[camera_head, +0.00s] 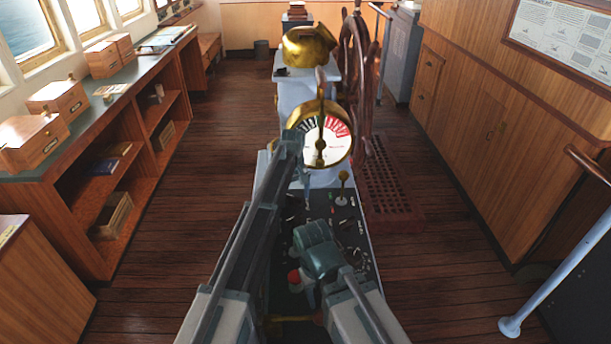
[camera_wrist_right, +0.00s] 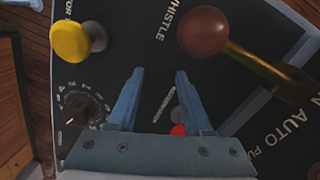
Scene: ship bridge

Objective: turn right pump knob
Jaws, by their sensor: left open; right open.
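The dark console panel (camera_head: 345,212) carries several small dark knobs. I cannot tell for certain which one is the right pump knob. In the right wrist view, a dark rotary knob (camera_wrist_right: 82,109) with pale markings around it sits left of my right gripper (camera_wrist_right: 160,72), apart from it. The right gripper is open above the panel, with nothing between its fingers. In the head view its teal body shows over the near part of the console, its fingertips hidden. My left gripper (camera_head: 306,194) is open, pointing down over the panel's far left part, below the dial.
A yellow knob (camera_wrist_right: 72,42), a brown ball (camera_wrist_right: 204,31) on a brass lever and a small red knob (camera_wrist_right: 178,130) stand near the right gripper. A brass telegraph dial (camera_head: 320,150) rises behind the panel. The wooden floor (camera_head: 465,235) is clear right of the console.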

